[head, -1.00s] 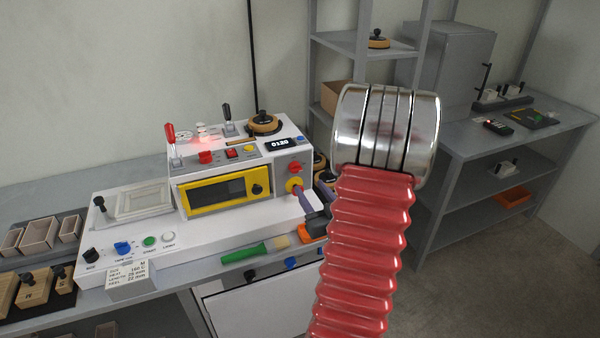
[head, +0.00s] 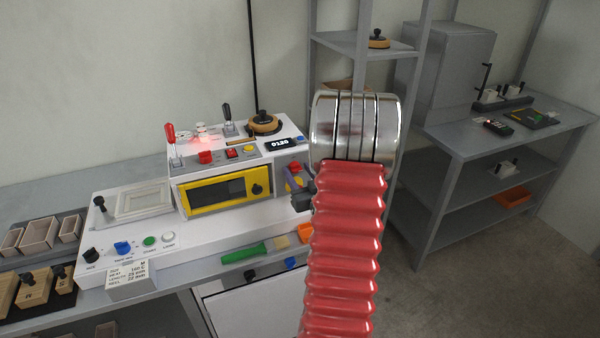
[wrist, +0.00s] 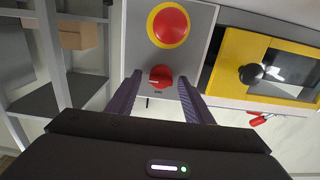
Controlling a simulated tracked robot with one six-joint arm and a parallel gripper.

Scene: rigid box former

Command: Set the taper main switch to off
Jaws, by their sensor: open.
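The main switch is a small red rotary knob (wrist: 161,77) on the machine's grey side panel, with a pale mark toward its left and a label too small to read. It also shows in the head view (head: 296,167), just above the yellow-ringed button. In the wrist view my gripper (wrist: 159,84) is open, its two purple fingers on either side of the knob with gaps. I cannot tell how far they reach over it. In the head view my gripper (head: 298,187) is at the machine's right side, partly hidden by my red arm.
A large red button on a yellow ring (wrist: 168,25) is close beside the knob. The yellow-framed window (head: 215,190) is around the corner on the taper's front (head: 130,230). A green-handled tool (head: 245,253) lies on the bench below. Shelving (head: 470,160) stands at right.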

